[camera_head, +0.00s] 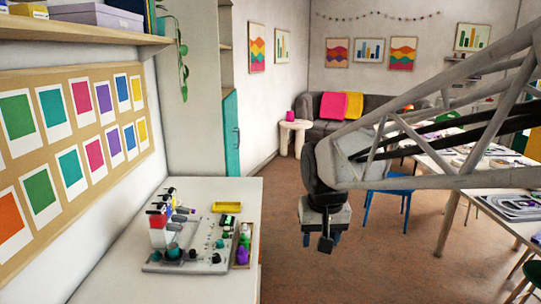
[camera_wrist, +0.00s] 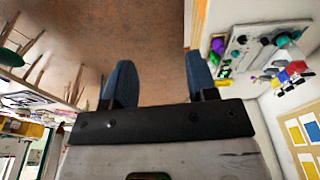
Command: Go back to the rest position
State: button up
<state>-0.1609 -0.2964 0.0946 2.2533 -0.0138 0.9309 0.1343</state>
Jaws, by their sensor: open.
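My gripper (camera_head: 321,240) hangs at the end of my arm over the brown floor, to the right of the white counter and clear of it. In the wrist view my gripper (camera_wrist: 160,76) shows two blue fingers spread wide apart with only floor between them, so it is open and empty.
The white counter (camera_head: 215,187) also holds a yellow tray (camera_head: 227,208) and a small box of beads (camera_head: 241,257). A grey sofa (camera_head: 375,103) is far back. Open floor lies below my gripper.

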jog(key=s+d+f, duration=0.1)
jog(key=s+d, duration=0.3)
jog(key=s, duration=0.5)
jog(key=s+d+f, duration=0.2)
jog(key=s+d, duration=0.2)
jog(key=s, duration=0.5)
jog(key=shift+s+m+t, duration=0.2)
jog(key=shift+m+t, duration=0.1)
jog(key=shift+t, duration=0.1)
dwell(1.2)
